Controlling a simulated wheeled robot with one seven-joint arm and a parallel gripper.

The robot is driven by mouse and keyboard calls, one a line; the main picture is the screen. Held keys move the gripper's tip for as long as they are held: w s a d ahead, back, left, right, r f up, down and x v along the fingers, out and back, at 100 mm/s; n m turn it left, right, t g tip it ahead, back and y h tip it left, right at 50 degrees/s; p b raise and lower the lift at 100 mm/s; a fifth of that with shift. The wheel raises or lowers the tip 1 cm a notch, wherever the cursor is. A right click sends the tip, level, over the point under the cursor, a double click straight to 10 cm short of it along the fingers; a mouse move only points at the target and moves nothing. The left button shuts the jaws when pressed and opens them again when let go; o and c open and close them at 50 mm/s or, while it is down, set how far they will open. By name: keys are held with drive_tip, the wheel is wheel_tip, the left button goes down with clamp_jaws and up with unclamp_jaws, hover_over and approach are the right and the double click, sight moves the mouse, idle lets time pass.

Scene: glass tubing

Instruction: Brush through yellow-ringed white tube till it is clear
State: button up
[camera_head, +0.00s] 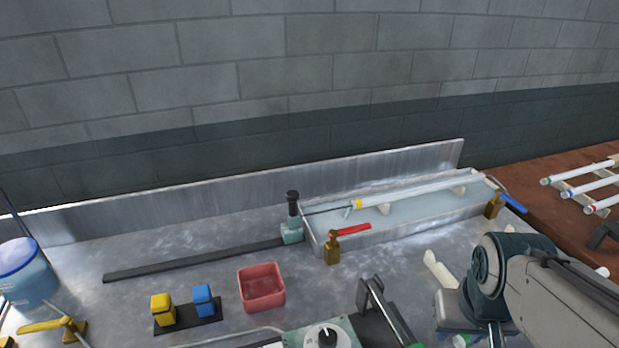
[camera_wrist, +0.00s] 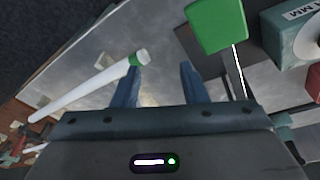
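The yellow-ringed white tube (camera_head: 420,190) lies along the shallow metal tray in the head view, its yellow ring at the left end. A thin dark rod (camera_head: 328,211) runs from a teal carriage with a black upright handle (camera_head: 292,205) to that ringed end. Whether a brush head is inside the tube cannot be told. My gripper (camera_wrist: 160,82) is open in the wrist view, with nothing between its blue fingers. It is at the lower right of the bench, away from the tube and carriage. Its fingers are not clear in the head view.
In the wrist view a green-ringed white tube (camera_wrist: 85,88) lies beyond the left finger, and a green block on a lever (camera_wrist: 217,25) stands at the right. A red-handled valve (camera_head: 333,247), red bin (camera_head: 261,288), black rail (camera_head: 200,262) and blue bucket (camera_head: 25,275) occupy the bench.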

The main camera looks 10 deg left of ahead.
drive_tip(key=w+a+f+n+h+b, duration=0.2)
drive_tip(key=w+a+n+h, duration=0.25)
drive_tip(key=w+n, duration=0.5)
drive_tip(key=n+t+b, duration=0.2)
drive_tip(key=n+t, duration=1.3)
drive_tip(key=n, duration=0.8)
approach(290, 204)
drive_tip(key=s, duration=0.2)
drive_tip(key=shift+s+d+y, duration=0.15)
drive_tip(key=shift+s+y, duration=0.1)
drive_tip(key=shift+s, duration=0.05)
drive_tip(key=x, duration=1.3)
drive_tip(key=shift+w, duration=0.35)
drive_tip(key=shift+c, duration=0.3)
